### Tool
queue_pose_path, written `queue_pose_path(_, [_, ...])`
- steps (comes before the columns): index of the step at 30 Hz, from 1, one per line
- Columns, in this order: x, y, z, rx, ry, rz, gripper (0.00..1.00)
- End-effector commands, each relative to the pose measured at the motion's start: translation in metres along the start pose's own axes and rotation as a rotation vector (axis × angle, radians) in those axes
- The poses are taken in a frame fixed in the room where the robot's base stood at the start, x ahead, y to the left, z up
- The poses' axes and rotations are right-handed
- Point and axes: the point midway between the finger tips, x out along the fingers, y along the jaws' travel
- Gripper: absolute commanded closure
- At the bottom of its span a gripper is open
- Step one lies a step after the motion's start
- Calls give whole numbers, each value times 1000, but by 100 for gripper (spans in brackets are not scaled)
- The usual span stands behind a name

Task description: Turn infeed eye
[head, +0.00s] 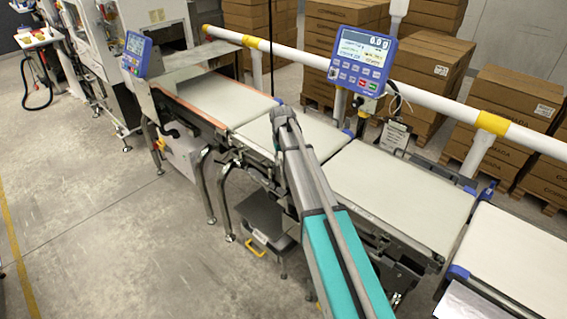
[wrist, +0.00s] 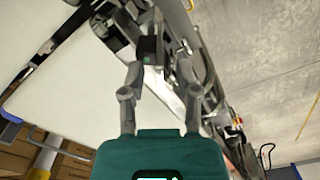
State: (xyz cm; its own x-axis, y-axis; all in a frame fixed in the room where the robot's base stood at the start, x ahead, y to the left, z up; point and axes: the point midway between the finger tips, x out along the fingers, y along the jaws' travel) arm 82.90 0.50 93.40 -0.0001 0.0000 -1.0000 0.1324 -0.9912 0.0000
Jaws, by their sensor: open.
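The infeed eye seems to be the small black block (wrist: 149,48) with a small green light, beside the belt's edge in the wrist view. It sits on metal bracketry by the conveyor frame. My gripper (wrist: 160,66) is open, with its two fingers apart and pointing toward the block. The block is just beyond the fingertips, toward the left finger; I cannot tell whether they touch. In the head view my arm's end hangs over the belt's near edge, and the gripper and the eye are hidden there.
White conveyor belts (head: 398,193) run in a line across the head view. A blue display panel (head: 361,62) stands behind them, along with a white and yellow rail (head: 418,105) and stacked cartons (head: 428,65). The concrete floor (head: 105,215) at the near left is clear.

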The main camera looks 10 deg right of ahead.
Motion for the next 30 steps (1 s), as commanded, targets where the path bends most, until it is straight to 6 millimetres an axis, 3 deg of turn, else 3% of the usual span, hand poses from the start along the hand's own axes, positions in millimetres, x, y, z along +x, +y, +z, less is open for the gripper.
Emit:
queue_pose_path(11, [1, 0, 0, 0, 0, 0, 59])
queue_pose_path(18, [1, 0, 0, 0, 0, 0, 100])
queue_pose_path(30, [1, 0, 0, -20, 0, 0, 100])
